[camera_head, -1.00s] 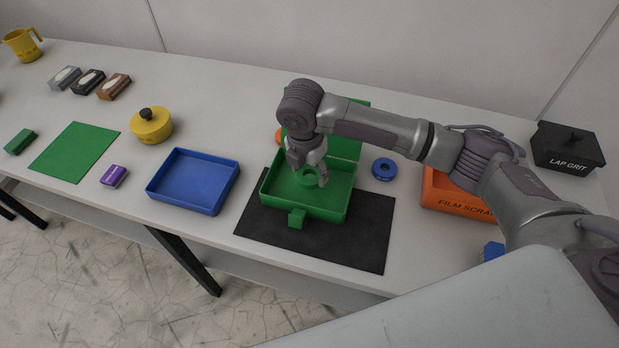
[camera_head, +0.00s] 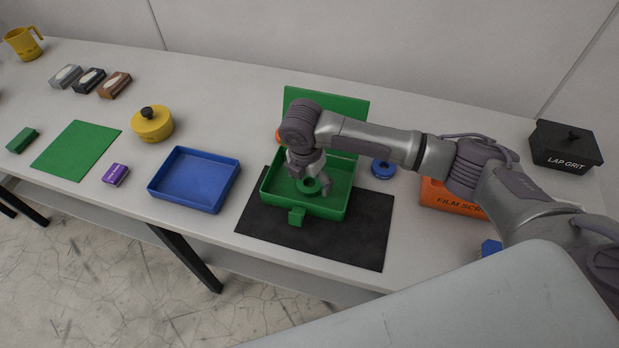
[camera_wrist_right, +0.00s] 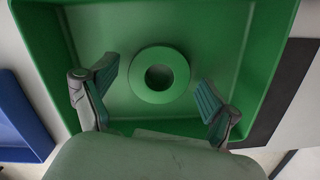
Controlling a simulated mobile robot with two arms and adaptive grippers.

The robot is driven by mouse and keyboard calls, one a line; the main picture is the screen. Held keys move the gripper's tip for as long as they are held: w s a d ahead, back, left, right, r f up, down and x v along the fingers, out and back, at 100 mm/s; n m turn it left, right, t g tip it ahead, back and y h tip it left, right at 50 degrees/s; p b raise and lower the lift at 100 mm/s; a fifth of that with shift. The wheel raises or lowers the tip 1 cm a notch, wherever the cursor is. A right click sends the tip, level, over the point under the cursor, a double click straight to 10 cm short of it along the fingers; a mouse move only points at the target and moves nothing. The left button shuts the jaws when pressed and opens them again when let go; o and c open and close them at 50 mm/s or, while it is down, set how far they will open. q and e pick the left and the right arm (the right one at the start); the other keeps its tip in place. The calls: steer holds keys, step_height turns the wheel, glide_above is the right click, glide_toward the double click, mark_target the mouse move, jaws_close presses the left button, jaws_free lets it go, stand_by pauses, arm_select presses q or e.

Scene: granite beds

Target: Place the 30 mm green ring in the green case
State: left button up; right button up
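The green ring (camera_wrist_right: 159,75) lies flat inside the green case, on its floor, in the right wrist view; it also shows in the head view (camera_head: 311,187). The green case (camera_head: 328,211) stands open on a black mat, its lid (camera_head: 345,108) raised at the back. My right gripper (camera_wrist_right: 158,95) is inside or just above the case. Its two fingers are spread wide on either side of the ring, with clear gaps to it. My left gripper is not in view.
A blue tray (camera_head: 193,181) stands left of the black mat (camera_head: 368,243). A blue ring (camera_head: 383,169) and an orange film scrap bin (camera_head: 451,199) are to the right. An orange thing (camera_head: 279,135) is partly hidden behind my right arm. The yellow pot (camera_head: 152,124) stands further left.

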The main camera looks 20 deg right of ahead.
mark_target(306, 187)
step_height(306, 187, up, 12)
steer(key=a+b, duration=0.1)
steer(key=shift+s+r+b, duration=0.15)
steer(key=shift+s+b, duration=0.25)
steer(key=shift+s, duration=0.05)
steer(key=shift+a, duration=0.1)
stand_by(0.7)
